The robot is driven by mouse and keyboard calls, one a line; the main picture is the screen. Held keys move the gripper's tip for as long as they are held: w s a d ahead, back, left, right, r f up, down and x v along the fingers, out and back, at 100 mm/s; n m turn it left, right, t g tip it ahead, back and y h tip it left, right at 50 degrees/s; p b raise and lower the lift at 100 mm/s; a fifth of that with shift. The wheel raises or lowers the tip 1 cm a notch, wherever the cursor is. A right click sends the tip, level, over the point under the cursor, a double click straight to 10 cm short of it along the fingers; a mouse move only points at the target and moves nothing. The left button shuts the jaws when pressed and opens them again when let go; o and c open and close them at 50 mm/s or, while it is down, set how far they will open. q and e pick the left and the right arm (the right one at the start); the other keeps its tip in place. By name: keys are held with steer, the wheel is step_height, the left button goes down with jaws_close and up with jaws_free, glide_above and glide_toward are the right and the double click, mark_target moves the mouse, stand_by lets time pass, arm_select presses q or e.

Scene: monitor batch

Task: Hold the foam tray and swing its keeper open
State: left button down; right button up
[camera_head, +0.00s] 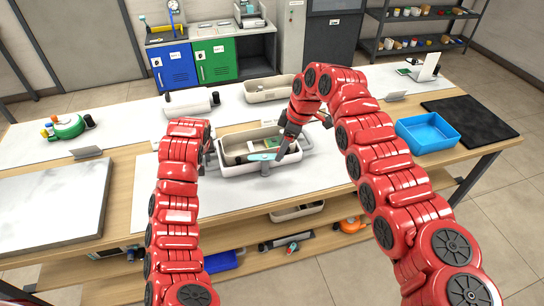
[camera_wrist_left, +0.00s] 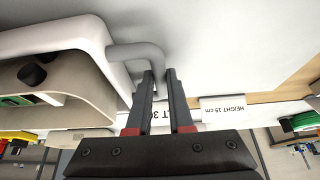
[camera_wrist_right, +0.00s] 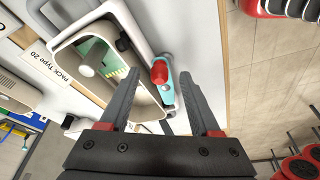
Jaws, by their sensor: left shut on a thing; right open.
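The foam tray (camera_head: 232,169) is a pale, deep-walled tray in the middle of the table, with a green board (camera_wrist_right: 96,55) inside. A grey side handle (camera_wrist_left: 138,52) sticks out from it. My left gripper (camera_wrist_left: 160,78) is shut on this handle; in the head view the left gripper (camera_head: 211,150) is at the tray's left end. The keeper (camera_head: 262,157) is a light-blue bar along the tray's near side. In the right wrist view the keeper (camera_wrist_right: 168,95) carries a red knob (camera_wrist_right: 159,72). My right gripper (camera_wrist_right: 158,82) is open, with the knob between its fingers in that view; contact cannot be told.
A blue bin (camera_head: 428,134) and a black mat (camera_head: 470,118) lie at the right. Another pale tray (camera_head: 268,90) stands behind. A grey slab (camera_head: 50,205) lies at the left. My right arm reaches over the table's right part.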

steer(key=v, duration=1.2)
steer(key=shift+f, duration=0.1)
arm_select(q)
steer(key=c, duration=0.7)
jaws_free()
steer(key=shift+c, duration=0.2)
steer(key=shift+r, duration=0.1)
steer(key=v, duration=0.9)
steer(key=shift+w, duration=0.1)
steer(key=shift+s+d+r, duration=0.1)
steer(key=shift+s+r, duration=0.15)
steer(key=shift+v, duration=1.1)
